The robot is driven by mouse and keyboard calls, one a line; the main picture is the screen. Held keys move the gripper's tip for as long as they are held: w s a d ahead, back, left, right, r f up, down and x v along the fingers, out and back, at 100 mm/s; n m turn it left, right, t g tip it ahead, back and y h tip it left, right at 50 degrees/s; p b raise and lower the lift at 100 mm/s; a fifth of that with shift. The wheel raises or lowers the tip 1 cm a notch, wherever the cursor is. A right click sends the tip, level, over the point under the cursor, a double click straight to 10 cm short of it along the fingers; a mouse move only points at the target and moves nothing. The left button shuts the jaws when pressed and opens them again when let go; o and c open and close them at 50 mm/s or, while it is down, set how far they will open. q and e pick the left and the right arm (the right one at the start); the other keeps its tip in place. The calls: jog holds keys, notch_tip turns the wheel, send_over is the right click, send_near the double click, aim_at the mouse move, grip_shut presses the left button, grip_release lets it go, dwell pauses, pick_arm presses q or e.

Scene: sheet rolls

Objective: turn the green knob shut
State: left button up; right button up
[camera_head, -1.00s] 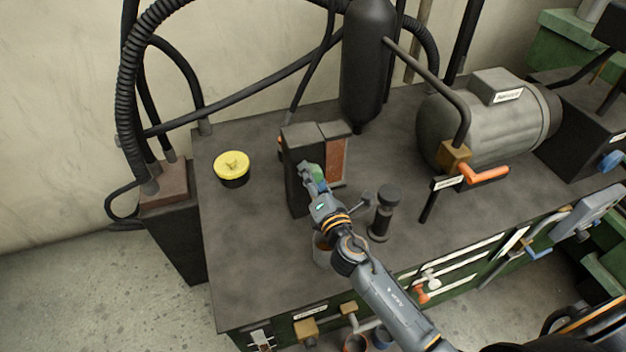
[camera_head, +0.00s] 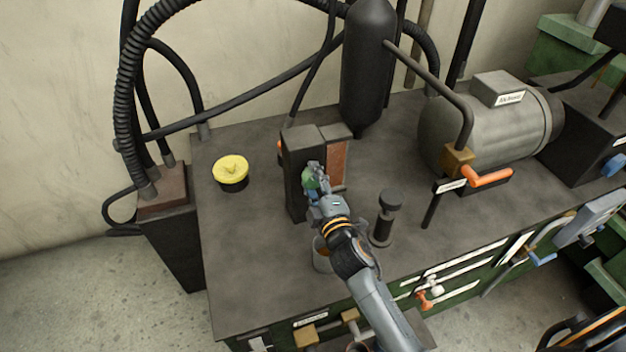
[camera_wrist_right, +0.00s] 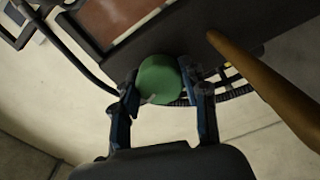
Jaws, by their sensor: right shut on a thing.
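The green knob (camera_head: 309,181) sits on the front face of a dark upright block (camera_head: 295,150) on the bench. My right gripper (camera_head: 313,178) is at the knob and hides part of it in the head view. In the right wrist view the round green knob (camera_wrist_right: 158,80) lies between the two fingers of the right gripper (camera_wrist_right: 165,92), which is shut on it. The wrist camera looks tilted compared with the earlier upright scene. My left gripper does not show in the head view.
A yellow-topped cap (camera_head: 231,170) stands on the bench (camera_head: 250,260) to the left. A dark post (camera_head: 385,218) and a cup (camera_head: 322,255) stand close to my right arm. A motor (camera_head: 485,135) with an orange lever (camera_head: 490,178) is to the right.

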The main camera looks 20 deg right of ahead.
jog(key=shift+m, duration=2)
jog(key=o, duration=1.2)
jog(key=shift+c, duration=0.2)
jog(key=shift+s, duration=0.15)
jog(key=s, duration=1.1)
jog(key=shift+s+d, duration=0.25)
jog(key=shift+s, duration=0.1)
